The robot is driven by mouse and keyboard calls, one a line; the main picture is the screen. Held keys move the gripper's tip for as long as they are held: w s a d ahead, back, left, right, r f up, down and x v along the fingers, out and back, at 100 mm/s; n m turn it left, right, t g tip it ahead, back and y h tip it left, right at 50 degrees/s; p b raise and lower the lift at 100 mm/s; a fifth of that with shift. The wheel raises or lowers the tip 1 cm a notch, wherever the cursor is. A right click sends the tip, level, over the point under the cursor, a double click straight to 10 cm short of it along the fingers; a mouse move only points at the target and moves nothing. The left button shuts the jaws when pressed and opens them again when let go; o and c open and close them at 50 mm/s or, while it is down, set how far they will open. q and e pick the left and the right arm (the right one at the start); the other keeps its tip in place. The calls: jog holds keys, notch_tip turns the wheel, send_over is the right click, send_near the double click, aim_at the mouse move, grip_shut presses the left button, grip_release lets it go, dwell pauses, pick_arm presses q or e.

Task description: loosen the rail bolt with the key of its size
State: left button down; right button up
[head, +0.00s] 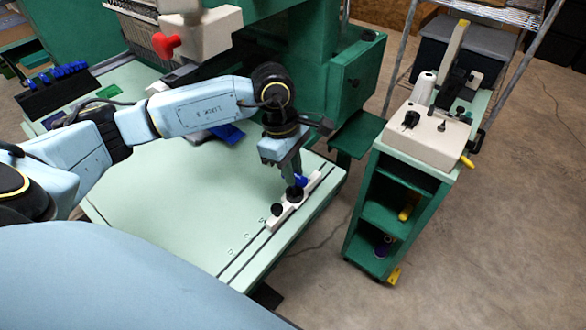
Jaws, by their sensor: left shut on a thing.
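My left gripper (292,170) comes down over the right edge of the pale green table (170,190). It is shut on a key with a blue handle (300,181), which shows just under the fingers. The key's lower end is at the white block (283,209) on the rail (250,240), beside dark knobs (278,210). The rail bolt itself is hidden or too small to make out, so I cannot tell whether the key sits in it. My right gripper is not in view.
A black rack with several blue-handled keys (62,73) stands at the table's far left. A green machine (335,70) rises behind my arm. A green cart (400,190) with a cream top stands to the right. The table's middle is clear.

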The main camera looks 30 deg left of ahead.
pick_arm(q)
jog(key=c, duration=1.6)
grip_release()
jog(key=shift+a, duration=0.2)
jog(key=o, duration=0.3)
jog(key=shift+d, duration=0.1)
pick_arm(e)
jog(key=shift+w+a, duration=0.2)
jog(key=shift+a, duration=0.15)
pick_arm(q)
jog(key=shift+o, duration=0.2)
